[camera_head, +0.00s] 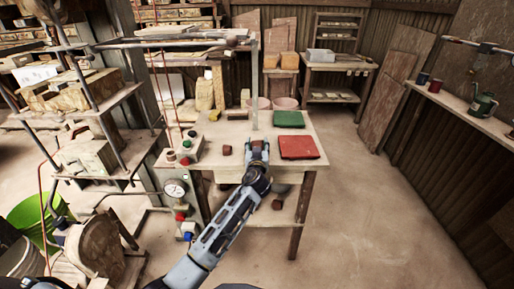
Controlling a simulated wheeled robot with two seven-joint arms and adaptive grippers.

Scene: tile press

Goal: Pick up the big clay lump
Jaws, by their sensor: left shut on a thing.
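My left gripper (258,147) is over the front middle of the wooden work table (222,131). It is shut on a brown lump that looks like the big clay lump (257,145); the fingers hide most of it. I cannot tell whether the lump touches the table top. A smaller brown clay lump (227,150) sits on the table just left of the gripper, apart from it. My right gripper is not in view.
A red mat (299,147) lies right of my gripper and a green mat (289,119) behind it. Pink bowls (285,104) stand at the table's back. A control box with buttons (187,149) and a gauge (175,188) are at the left. The floor at right is clear.

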